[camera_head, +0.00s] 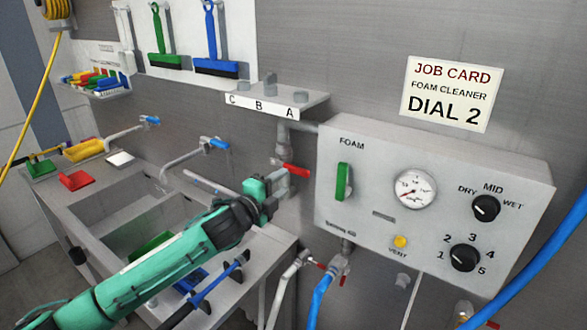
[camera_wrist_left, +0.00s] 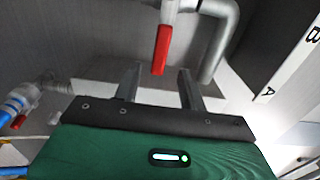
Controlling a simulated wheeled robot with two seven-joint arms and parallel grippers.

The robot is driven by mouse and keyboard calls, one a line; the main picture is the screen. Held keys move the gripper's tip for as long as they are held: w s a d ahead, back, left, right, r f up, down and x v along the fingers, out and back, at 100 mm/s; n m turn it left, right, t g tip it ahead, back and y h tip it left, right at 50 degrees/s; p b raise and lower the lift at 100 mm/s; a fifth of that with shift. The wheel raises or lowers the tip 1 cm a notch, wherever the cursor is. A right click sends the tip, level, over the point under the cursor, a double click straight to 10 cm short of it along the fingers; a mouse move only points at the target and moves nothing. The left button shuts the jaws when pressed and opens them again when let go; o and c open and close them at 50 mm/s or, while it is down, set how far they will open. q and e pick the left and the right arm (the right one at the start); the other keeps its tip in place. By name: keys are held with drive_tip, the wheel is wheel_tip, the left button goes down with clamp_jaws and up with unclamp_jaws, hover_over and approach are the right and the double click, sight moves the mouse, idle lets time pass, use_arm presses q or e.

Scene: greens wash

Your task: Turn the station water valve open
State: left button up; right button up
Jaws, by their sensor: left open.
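The station water valve has a red lever (camera_head: 293,170) on a grey pipe below the shelf marked C, B, A, left of the foam box. In the left wrist view the red lever (camera_wrist_left: 161,50) hangs down from its pipe, in line with the gap between my fingers. My left gripper (camera_head: 281,183) is open and empty, just below and beside the lever. In the left wrist view its two fingertips (camera_wrist_left: 158,75) stand on either side of the lever's lower end; I cannot tell whether either touches it. My right gripper is in neither view.
The foam control box (camera_head: 435,190) with dials and a green lever is close on the right. Blue-handled taps (camera_head: 214,144) stand over the sink at left. A red-handled hose valve (camera_head: 334,270) and blue hose (camera_head: 320,298) hang below the box.

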sight(296, 172)
use_arm(q)
drive_tip(key=p+x, duration=0.1)
drive_tip(key=x, duration=0.4)
drive_tip(key=shift+d+r+p, duration=0.1)
drive_tip(key=shift+p, duration=0.2)
drive_tip(key=shift+w+d, duration=0.35)
drive_tip(key=shift+w, duration=0.25)
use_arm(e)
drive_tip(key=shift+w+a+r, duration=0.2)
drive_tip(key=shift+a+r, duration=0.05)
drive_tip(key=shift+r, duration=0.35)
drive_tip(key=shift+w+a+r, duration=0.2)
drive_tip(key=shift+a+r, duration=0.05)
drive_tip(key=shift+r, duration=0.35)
use_arm(q)
clamp_jaws()
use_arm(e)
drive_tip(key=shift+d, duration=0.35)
